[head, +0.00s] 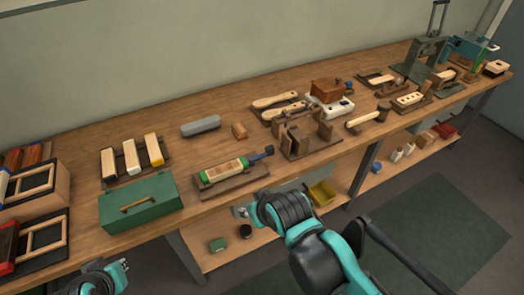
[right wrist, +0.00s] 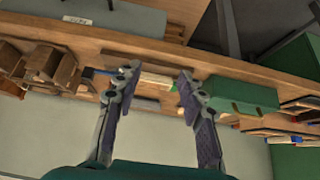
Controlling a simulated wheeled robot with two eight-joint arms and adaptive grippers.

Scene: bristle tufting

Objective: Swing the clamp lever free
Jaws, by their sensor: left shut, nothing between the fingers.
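A green-and-cream block (head: 223,170) lies on a dark wooden base at the bench's front edge. A dark blue lever (head: 262,154) sticks out at its right end; I take this as the clamp lever. In the right wrist view the pale block (right wrist: 158,80) shows beyond my right gripper (right wrist: 159,74), whose fingers are spread wide with nothing held. The blue piece beside it is small and partly hidden by a finger. In the head view my right wrist is in front of the bench, below the block. My left gripper (head: 121,265) is shut and empty at the lower left, away from the block.
A green box (head: 140,203) stands left of the block, and a brown wooden rack (head: 308,138) to its right. A grey oblong (head: 201,125) lies behind. The lower shelf holds a yellow bin (head: 321,193). Bare bench lies behind the block.

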